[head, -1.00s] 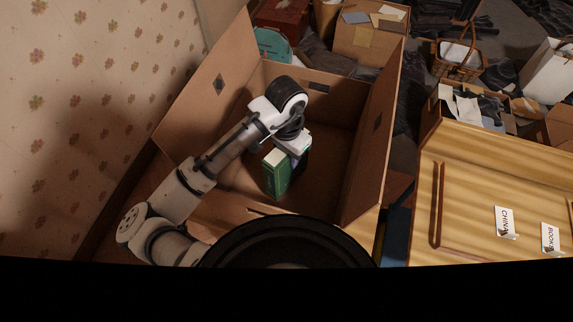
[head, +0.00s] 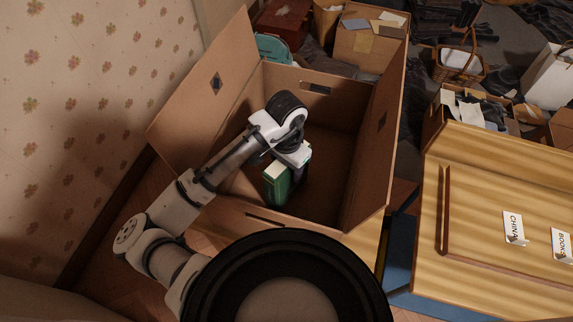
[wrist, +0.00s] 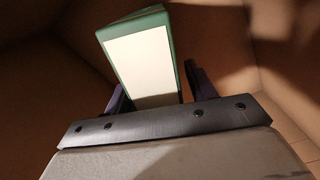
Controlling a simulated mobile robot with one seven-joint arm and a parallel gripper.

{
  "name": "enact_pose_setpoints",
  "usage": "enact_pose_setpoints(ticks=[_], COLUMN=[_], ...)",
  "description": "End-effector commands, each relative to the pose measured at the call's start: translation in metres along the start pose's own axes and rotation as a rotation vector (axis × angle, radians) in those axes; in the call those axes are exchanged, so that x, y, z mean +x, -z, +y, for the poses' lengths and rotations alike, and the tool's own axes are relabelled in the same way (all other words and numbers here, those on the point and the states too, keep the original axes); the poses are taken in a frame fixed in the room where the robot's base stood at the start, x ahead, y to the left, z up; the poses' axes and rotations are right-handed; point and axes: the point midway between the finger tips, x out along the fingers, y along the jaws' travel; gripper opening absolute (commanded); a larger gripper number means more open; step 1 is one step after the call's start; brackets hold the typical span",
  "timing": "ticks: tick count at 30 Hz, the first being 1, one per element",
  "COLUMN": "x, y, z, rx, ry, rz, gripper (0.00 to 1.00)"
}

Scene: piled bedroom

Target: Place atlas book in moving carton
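The atlas book (head: 275,188) is green with pale page edges. It stands roughly upright inside the open moving carton (head: 362,165), towards its front. My gripper (head: 293,168) is also inside the carton, pointing down over the book. In the wrist view the book's pale page edge (wrist: 143,62) rises between the two dark fingers of my gripper (wrist: 158,92). The fingers appear closed on it, though a thin dark gap shows at the right finger. The book's lower end is hard to make out, so I cannot tell whether it touches the carton floor.
The carton's left flap (head: 205,85) stands open beside the flowered wall (head: 85,90). Behind it stand a smaller box (head: 365,50) and a teal item (head: 273,47). A wooden surface with labels (head: 513,228) is at the right, and a wicker basket (head: 460,62) stands beyond it.

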Motion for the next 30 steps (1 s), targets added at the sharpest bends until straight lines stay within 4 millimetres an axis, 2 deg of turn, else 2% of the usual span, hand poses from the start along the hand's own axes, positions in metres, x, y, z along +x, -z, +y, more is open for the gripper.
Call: enact_pose_setpoints(ticks=[9,14,20,30], x=[-0.001,-0.009,-0.032,-0.091], y=[0.0,0.0,0.0,0.0], z=[0.0,0.0,0.0,0.0], rx=[0.0,0.0,0.001,0.001], ry=[0.001,0.001,0.0,0.0], rz=[0.0,0.0,0.001,0.001], gripper=[0.58,0.58,0.58,0.58])
